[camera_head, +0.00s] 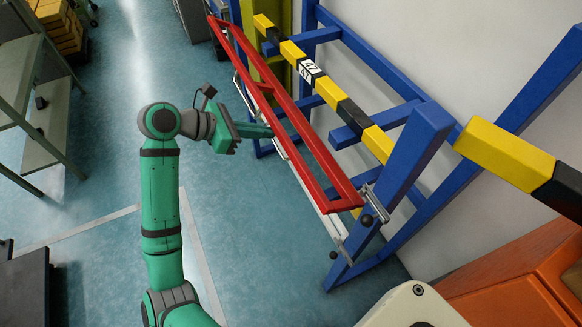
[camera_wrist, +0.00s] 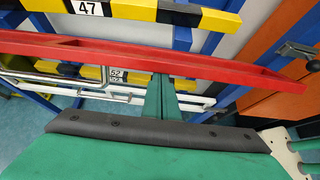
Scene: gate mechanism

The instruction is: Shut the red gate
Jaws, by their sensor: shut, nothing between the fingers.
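The red gate (camera_head: 316,149) is a long rectangular frame with a crossbar, slanting along the front of the blue rack. It lies apart from the yellow-and-black beam behind it. In the wrist view its red bar (camera_wrist: 220,67) crosses nearly the full width. My gripper (camera_head: 268,131) is shut and empty, at about the middle of the gate's near long side. In the wrist view the green fingers (camera_wrist: 162,97) point at the red bar and their ends meet its lower edge in the picture. I cannot tell whether they touch it.
The blue rack (camera_head: 421,135) holds the yellow-and-black beam (camera_head: 330,92) marked 47. White rails (camera_head: 300,170) run below the gate, with a black knob (camera_head: 367,220) at its near end. An orange cabinet (camera_head: 510,300) stands at lower right. Floor is clear left of the gate.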

